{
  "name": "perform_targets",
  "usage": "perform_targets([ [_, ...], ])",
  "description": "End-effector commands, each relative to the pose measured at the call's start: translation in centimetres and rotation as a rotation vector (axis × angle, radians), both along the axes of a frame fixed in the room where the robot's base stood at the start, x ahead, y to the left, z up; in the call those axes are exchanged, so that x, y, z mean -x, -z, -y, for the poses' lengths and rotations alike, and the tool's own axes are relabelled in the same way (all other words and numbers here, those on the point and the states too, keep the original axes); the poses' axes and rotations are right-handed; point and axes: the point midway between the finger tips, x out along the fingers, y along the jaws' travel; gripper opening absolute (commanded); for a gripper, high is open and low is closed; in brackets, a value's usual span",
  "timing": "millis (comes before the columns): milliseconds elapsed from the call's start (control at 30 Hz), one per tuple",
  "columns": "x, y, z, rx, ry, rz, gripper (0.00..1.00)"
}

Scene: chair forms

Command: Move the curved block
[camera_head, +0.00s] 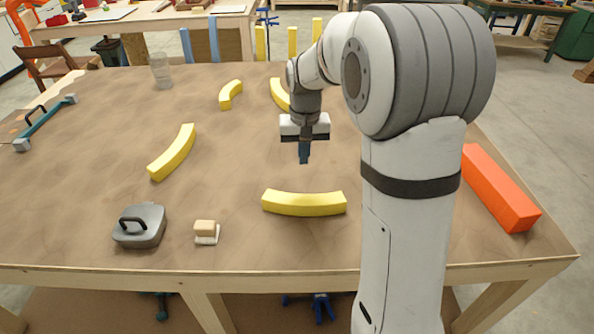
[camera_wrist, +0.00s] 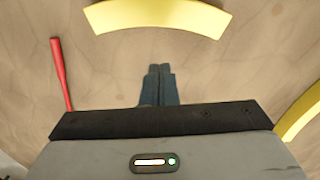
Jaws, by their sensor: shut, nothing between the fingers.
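Several yellow curved blocks lie flat on the brown table. One is near the front (camera_head: 304,203), one is left of centre (camera_head: 172,153), one is farther back (camera_head: 230,95), and one is partly hidden behind my arm (camera_head: 279,93). My gripper (camera_head: 304,160) is shut and empty, pointing down above the table, just beyond the front block. In the wrist view my shut fingers (camera_wrist: 159,70) stand apart from a curved block at the top (camera_wrist: 157,16). Another curved block is cut off at the right edge (camera_wrist: 302,113). Which task block is meant cannot be told.
A grey handled case (camera_head: 140,226) and a small brush-like block (camera_head: 206,232) sit at front left. A long orange block (camera_head: 498,190) lies at right. A clear glass (camera_head: 160,70) stands at back left. A red rod (camera_wrist: 60,74) shows only in the wrist view.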

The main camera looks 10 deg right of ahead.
Motion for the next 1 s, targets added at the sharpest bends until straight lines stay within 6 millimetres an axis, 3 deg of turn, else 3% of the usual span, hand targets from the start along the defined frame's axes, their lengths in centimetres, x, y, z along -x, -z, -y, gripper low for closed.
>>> perform_targets([
  [133, -2.5, 0.7, 0.0, -0.001, 0.015, -0.021, 0.0],
  [333, -3.5, 1.8, 0.1, 0.0, 0.022, -0.031, 0.0],
  [467, -3.4, 3.4, 0.1, -0.001, 0.022, -0.033, 0.0],
  [867, -3.3, 11.6, 0.1, -0.001, 0.023, -0.034, 0.0],
  [1000, -1.1, 11.1, -0.2, 0.0, 0.022, -0.03, 0.0],
])
